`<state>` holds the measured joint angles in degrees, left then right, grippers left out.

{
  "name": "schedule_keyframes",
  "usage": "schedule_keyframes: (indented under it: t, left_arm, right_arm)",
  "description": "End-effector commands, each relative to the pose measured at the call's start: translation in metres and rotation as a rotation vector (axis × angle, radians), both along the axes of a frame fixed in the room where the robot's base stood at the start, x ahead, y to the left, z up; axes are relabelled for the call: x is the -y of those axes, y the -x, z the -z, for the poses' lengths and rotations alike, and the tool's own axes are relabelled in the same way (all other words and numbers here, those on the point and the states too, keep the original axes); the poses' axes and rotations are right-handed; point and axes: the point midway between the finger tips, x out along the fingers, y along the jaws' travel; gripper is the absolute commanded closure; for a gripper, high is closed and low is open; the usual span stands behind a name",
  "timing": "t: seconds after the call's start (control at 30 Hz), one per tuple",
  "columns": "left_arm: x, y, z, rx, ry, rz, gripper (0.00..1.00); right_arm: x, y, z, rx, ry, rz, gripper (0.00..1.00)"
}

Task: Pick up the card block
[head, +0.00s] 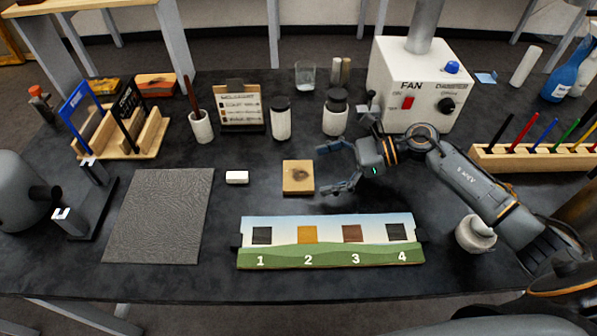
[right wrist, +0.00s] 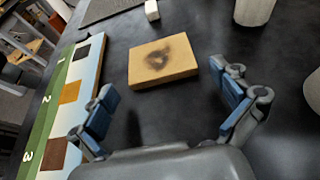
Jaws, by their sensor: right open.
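A square tan block (head: 298,177) with a dark scorched spot on top lies flat on the dark table, left of my right gripper (head: 330,167); I take it as the card block. My right gripper is open and empty, its fingers pointing toward the block and apart from it. In the right wrist view the block (right wrist: 162,62) lies ahead of the spread fingers (right wrist: 167,106), between their lines and not touched. A small white block (head: 237,177) lies left of the tan one.
A strip with numbered colour squares (head: 330,257) lies in front of the block. A grey textured mat (head: 158,215) is at left. Jars (head: 336,115) and a white fan box (head: 420,85) stand behind. A mortar-like pot (head: 475,235) is near my right arm.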

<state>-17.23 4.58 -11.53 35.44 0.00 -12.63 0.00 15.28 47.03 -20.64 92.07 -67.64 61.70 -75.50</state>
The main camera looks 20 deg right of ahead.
Motion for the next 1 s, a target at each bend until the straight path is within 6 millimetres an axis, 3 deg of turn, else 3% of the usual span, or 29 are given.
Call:
schedule_keyframes:
  t: [0.03,0.2,0.47,0.7,1.0]
  left_arm:
    - [0.000,-0.001,-0.010,0.001,0.000,0.000,0.60]
    - [0.000,-0.001,-0.014,0.002,0.000,0.000,0.60]
    - [0.000,-0.002,-0.014,0.003,0.000,0.000,0.60]
    - [0.000,-0.002,-0.014,0.003,0.000,-0.001,0.60]
    - [-0.001,-0.002,-0.013,0.004,0.000,-0.001,0.60]
  right_arm:
    - [-0.010,-0.002,-0.003,-0.001,-0.004,-0.001,0.00]
    - [-0.026,-0.007,0.007,0.001,-0.002,0.000,0.00]
    - [-0.029,-0.008,0.010,0.001,0.000,0.000,0.00]
    - [-0.029,-0.008,0.010,0.000,0.000,0.000,0.45]
    - [-0.029,-0.008,0.010,0.001,0.000,0.000,0.47]
